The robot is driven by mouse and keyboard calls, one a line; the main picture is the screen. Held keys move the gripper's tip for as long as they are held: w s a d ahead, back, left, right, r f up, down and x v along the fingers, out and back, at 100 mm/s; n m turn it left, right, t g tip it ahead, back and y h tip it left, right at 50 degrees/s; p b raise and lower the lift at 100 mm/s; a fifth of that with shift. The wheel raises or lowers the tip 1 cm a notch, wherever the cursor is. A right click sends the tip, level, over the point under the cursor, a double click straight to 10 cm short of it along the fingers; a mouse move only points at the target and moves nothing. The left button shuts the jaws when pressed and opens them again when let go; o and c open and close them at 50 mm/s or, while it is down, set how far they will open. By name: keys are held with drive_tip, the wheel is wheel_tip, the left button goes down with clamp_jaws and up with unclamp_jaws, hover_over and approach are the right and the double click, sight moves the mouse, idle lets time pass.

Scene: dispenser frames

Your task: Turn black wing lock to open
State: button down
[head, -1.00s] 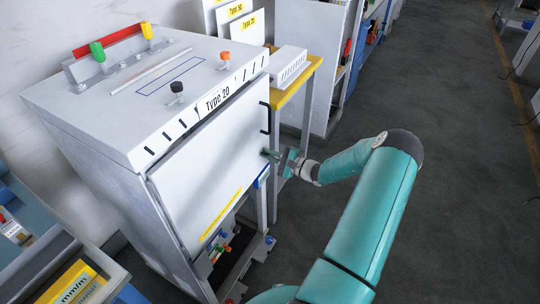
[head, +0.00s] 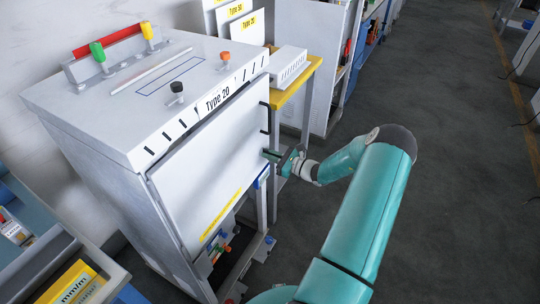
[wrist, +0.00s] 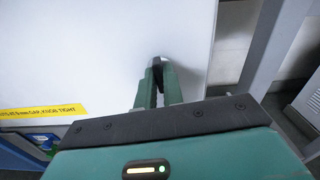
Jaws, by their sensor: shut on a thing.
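The white dispenser cabinet (head: 120,115) marked "Type 20" has a large white front panel (head: 205,165). My gripper (head: 271,155) is at the panel's right edge, below a black handle (head: 265,117). In the wrist view my gripper (wrist: 158,66) has its two green fingers close together, shut on the small black wing lock (wrist: 157,64). Only a dark bit of the lock shows between the fingertips. The fingers hide most of it, so its angle cannot be told. In the head view the lock is hidden by the gripper.
A yellow-edged table (head: 303,85) with a white slotted box (head: 287,66) stands right behind the cabinet. Colored knobs sit on the cabinet top. A yellow label (wrist: 40,114) is on the panel. The grey floor (head: 450,180) at right is clear.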

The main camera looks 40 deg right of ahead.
drive_tip(key=shift+m, duration=0.6)
drive_tip(key=c, duration=1.5)
unclamp_jaws()
drive_tip(key=v, duration=1.4)
